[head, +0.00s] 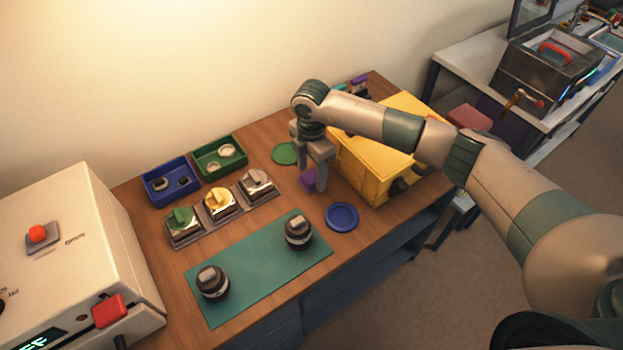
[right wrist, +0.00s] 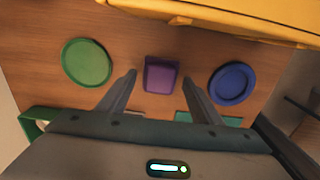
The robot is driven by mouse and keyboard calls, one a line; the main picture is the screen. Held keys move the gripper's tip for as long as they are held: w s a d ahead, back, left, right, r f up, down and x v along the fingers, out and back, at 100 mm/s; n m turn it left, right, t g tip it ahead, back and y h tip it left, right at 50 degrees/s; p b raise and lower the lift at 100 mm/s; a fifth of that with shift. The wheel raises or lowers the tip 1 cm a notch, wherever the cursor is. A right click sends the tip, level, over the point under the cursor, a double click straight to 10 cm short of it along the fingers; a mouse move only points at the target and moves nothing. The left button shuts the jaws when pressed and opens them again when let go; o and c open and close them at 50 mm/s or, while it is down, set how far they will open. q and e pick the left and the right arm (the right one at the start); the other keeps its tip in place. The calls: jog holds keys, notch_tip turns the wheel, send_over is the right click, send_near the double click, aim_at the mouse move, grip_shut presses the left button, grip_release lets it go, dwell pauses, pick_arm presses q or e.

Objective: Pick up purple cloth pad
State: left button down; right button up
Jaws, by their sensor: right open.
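The purple cloth pad (right wrist: 160,75) rests on the wooden table between the green disc and the blue dish. In the head view the pad (head: 309,181) shows just below my right gripper (head: 313,183), which partly covers it. In the right wrist view my right gripper (right wrist: 159,77) is open and empty, with one finger on each side of the pad and a gap to each. I cannot tell how far the fingertips are above the table. My left gripper is in neither view.
A yellow box (head: 372,160) stands close to the right of the pad. A green disc (head: 286,153) and a blue dish (head: 342,216) lie nearby. Blue (head: 171,197) and green (head: 219,174) bins stand at the back left.

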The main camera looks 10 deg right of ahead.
aim_at(312, 176)
jog(key=c, duration=1.1)
jog(key=shift+r, duration=0.2)
jog(key=shift+c, duration=0.2)
jog(key=shift+r+b, duration=0.45)
jog(key=shift+r, duration=0.25)
notch_tip(312, 176, up, 8)
jog(key=b, duration=0.3)
jog(key=shift+r, duration=0.15)
jog(key=shift+o, duration=0.5)
